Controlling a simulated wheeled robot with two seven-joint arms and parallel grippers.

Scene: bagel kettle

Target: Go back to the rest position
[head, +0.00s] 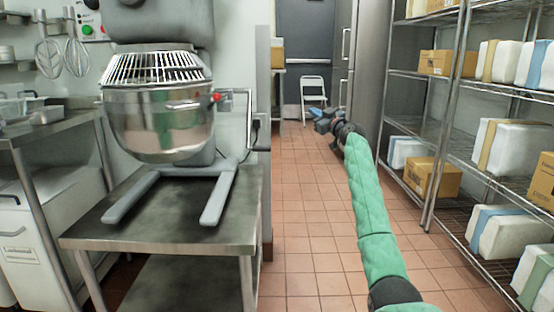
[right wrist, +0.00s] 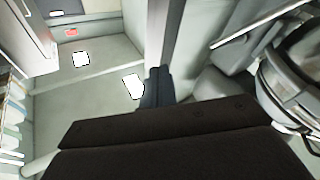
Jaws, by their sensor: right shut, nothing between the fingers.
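My right arm, in a green sleeve, reaches forward from the bottom right in the head view. Its gripper (head: 322,122) is raised over the aisle, small and far forward, and points to the left. In the right wrist view the dark gripper fingers (right wrist: 156,88) are together with nothing between them. The gripper is apart from the mixer and the shelves in the head view. My left arm and gripper are not in view.
A large mixer with a steel bowl (head: 160,122) stands on a steel table (head: 180,236) at left. Wire shelving (head: 432,150) with wrapped packages and boxes lines the right. A white folding chair (head: 313,90) stands at the back. The tiled aisle (head: 305,215) between is clear.

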